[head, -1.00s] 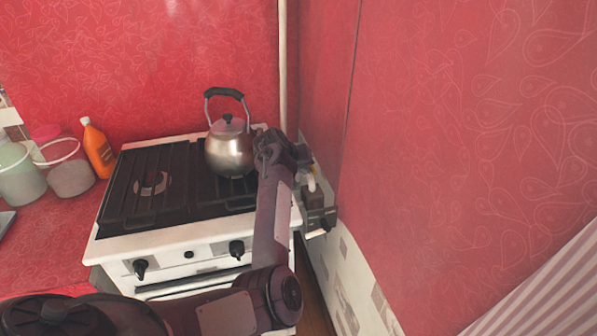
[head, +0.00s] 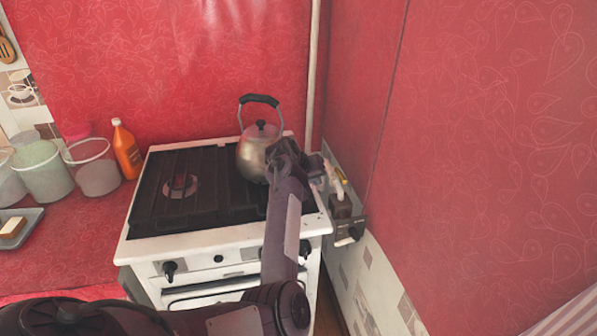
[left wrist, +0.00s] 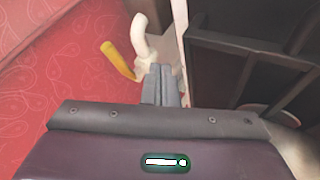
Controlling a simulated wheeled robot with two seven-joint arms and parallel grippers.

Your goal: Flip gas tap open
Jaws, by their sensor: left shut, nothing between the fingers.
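The gas tap has a yellow lever (left wrist: 118,61) and a pale bent pipe (left wrist: 146,40) in the left wrist view. The lever lies slanted, left of the pipe and beside the tips of my left gripper (left wrist: 161,70). The gripper's fingers are together with nothing between them. The fingertips overlap the pale fitting below the pipe; I cannot tell if they touch it. In the head view the pale pipe (head: 333,174) is small, right of the stove by the wall. My left gripper (head: 316,166) is beside it, partly hidden by its own wrist. My right gripper is not in view.
A metal kettle (head: 254,158) stands on the white stove (head: 220,243), close to my left wrist. A narrow gap separates the stove from the right wall (head: 480,150). A dark box (head: 342,209) sits there. Buckets and an orange bottle (head: 126,150) stand left on the red counter.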

